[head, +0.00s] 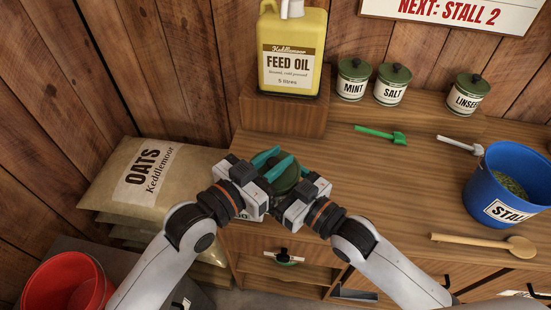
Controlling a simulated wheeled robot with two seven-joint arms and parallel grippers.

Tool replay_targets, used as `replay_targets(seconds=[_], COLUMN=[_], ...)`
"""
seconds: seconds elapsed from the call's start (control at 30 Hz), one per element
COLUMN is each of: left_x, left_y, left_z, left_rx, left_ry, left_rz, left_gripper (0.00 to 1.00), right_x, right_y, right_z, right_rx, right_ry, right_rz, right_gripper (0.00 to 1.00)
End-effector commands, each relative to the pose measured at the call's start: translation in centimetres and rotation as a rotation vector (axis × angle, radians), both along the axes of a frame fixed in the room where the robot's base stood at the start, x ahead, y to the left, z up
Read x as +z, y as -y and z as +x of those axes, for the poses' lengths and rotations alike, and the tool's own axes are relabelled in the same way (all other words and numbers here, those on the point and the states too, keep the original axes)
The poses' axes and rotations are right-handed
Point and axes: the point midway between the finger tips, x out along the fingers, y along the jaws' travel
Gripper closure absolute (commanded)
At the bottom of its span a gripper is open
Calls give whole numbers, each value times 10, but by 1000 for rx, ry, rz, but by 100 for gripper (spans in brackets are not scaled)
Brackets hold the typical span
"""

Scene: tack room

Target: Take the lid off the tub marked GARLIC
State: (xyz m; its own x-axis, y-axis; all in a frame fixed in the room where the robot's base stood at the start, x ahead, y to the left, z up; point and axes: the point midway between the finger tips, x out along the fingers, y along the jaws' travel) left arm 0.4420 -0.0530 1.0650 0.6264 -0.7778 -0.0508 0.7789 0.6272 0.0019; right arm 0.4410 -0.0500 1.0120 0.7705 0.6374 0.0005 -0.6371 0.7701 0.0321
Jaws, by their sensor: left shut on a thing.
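A dark green lid (287,181) shows between my two grippers at the front edge of the bench. The tub under it is mostly hidden, and I cannot read a name on it. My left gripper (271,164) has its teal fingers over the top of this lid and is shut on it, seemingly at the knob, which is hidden. My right gripper (285,200) is close against the right and near side of the same tub. Its fingertips are hidden, so I cannot tell whether it is open or shut. Whether the lid is seated or lifted is unclear.
Tubs marked MINT (352,81), SALT (392,86) and LINSEED (468,94) stand behind. Feed oil (292,50) stands back left. The middle bench is clear.

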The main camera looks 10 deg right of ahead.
Motion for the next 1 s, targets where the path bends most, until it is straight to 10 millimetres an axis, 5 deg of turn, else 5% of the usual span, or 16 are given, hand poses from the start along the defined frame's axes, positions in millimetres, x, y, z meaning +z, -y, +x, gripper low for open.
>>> replay_targets(seconds=[1.0], left_x=[17], left_y=[1], left_z=[0], left_rx=[-2], left_ry=[2], left_rz=[-3], left_gripper=[100], right_x=[3], right_y=[0], right_z=[1], right_rx=[0], right_ry=[6], right_rz=[4], right_gripper=[64])
